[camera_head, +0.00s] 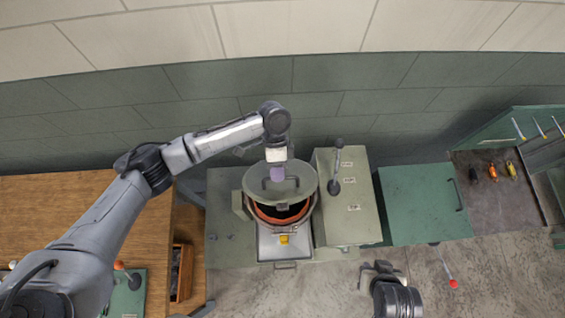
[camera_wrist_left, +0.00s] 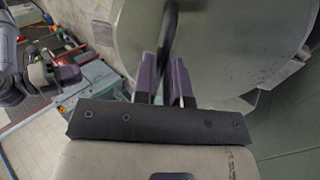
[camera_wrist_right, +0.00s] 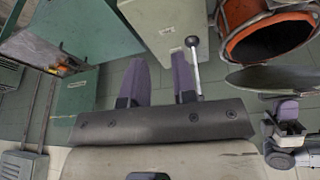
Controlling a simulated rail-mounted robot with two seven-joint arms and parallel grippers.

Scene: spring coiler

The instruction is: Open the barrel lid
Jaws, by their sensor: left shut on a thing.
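The round grey-green barrel lid (camera_head: 298,190) is tilted up over the barrel (camera_head: 262,213), whose orange-red rim and dark inside show below its front edge. My left gripper (camera_head: 277,172) is shut on the lid's dark bar handle (camera_wrist_left: 170,35), which runs between its purple fingers in the left wrist view. The right wrist view shows the orange barrel mouth (camera_wrist_right: 262,40) uncovered at the top right and the lid (camera_wrist_right: 275,78) apart from it. My right gripper (camera_wrist_right: 160,82) is open and empty, with its fingers apart, away from the barrel.
A grey-green box with a ball-topped lever (camera_head: 335,165) stands right of the barrel. Further right are a green panel (camera_head: 420,205) and a recess with small coloured tools (camera_head: 492,171). A wooden table (camera_head: 60,205) is at left. A small yellow part (camera_head: 284,240) sits before the barrel.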

